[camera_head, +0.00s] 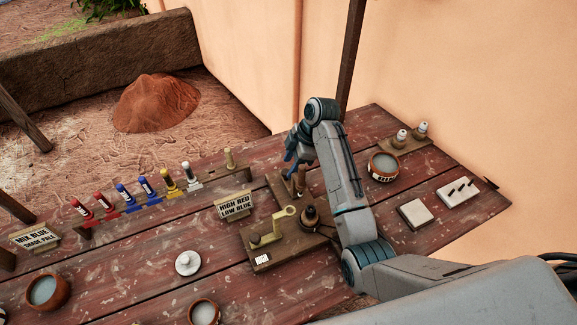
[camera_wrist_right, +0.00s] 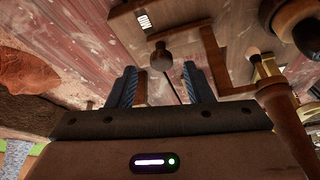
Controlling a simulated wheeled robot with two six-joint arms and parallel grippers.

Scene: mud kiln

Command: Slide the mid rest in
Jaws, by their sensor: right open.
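My right gripper (camera_head: 290,155) is above the far side of the table, beside upright wooden pegs (camera_head: 300,182). In the right wrist view its two blue fingers (camera_wrist_right: 163,82) are apart. A dark knob (camera_wrist_right: 161,57) on a thin rod shows between and beyond them; I cannot tell whether anything touches it. A wooden board (camera_head: 282,256) carries a brass-coloured arm (camera_head: 273,228), a dark round-bodied piece (camera_head: 310,216) and a small white label, also visible in the wrist view (camera_wrist_right: 144,21). I cannot tell for certain which piece is the mid rest. My left gripper is not in view.
A row of coloured tubes (camera_head: 146,189) stands on a rail at the left. A sign (camera_head: 233,206) stands near the board. A bowl (camera_head: 383,167), a pale tile (camera_head: 415,213) and a white slotted block (camera_head: 458,191) lie to the right. A white lidded piece (camera_head: 187,263) sits in front.

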